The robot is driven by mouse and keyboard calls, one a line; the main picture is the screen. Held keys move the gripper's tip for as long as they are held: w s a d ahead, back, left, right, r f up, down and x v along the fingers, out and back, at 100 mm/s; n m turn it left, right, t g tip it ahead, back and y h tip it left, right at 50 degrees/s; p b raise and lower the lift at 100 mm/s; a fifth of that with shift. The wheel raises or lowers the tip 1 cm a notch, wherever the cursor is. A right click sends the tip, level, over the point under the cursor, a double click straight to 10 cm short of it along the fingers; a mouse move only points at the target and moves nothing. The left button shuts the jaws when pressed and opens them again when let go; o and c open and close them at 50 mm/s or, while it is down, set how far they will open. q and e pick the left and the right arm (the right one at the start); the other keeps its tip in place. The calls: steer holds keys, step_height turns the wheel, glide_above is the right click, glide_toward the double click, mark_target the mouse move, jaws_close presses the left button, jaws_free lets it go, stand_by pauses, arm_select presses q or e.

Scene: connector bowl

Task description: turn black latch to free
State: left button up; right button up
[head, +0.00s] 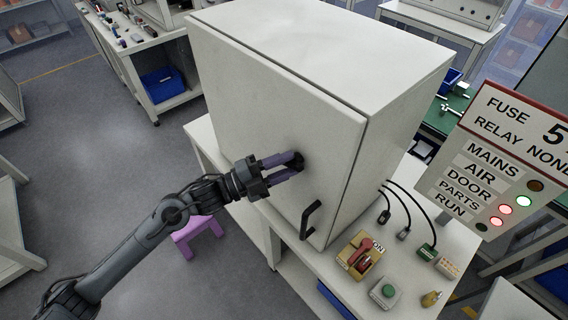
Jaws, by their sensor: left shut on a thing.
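A black latch (299,160) sits on the front door of the large white cabinet (270,105), mostly hidden by my fingers; its angle cannot be read. My left gripper (293,164), with purple fingers, comes in from the left and is shut on the latch at the door face. The door (250,130) looks closed. A black bar handle (309,220) is on the door below and right of the latch, apart from my gripper. My right gripper is not in view.
A red switch on a yellow box (360,255), a green button box (385,292) and a small yellow item (431,299) stand on the bench right of the cabinet. Black cables hang beside it. A status sign (495,165) is at right. The floor at left is mostly clear.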

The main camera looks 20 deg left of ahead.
arm_select(q)
steer(key=n+t, duration=0.1)
steer(key=n, duration=0.2)
steer(key=shift+p, duration=0.4)
steer(key=n+t+p, duration=0.1)
steer(key=n, duration=0.1)
steer(key=n+t, duration=0.1)
steer(key=n, duration=0.2)
steer(key=shift+d+y+p, duration=0.1)
steer(key=shift+y+p, duration=0.25)
steer(key=shift+y, duration=0.05)
steer(key=n+t+y+p, duration=0.1)
steer(key=n, duration=0.2)
steer(key=n+t+y+p, duration=0.1)
steer(key=n, duration=0.2)
steer(key=shift+s+d+f+t, duration=0.1)
steer(key=shift+t, duration=0.2)
steer(key=shift+f+n+t+y+p, duration=0.1)
steer(key=shift+n+t+y+p, duration=0.15)
steer(key=shift+n+y+p, duration=0.45)
steer(key=shift+n+t+y+p, duration=0.2)
steer(key=shift+n+t+p, duration=0.05)
steer(key=shift+n, duration=0.85)
steer(key=o, duration=0.8)
steer(key=shift+s+f, duration=0.1)
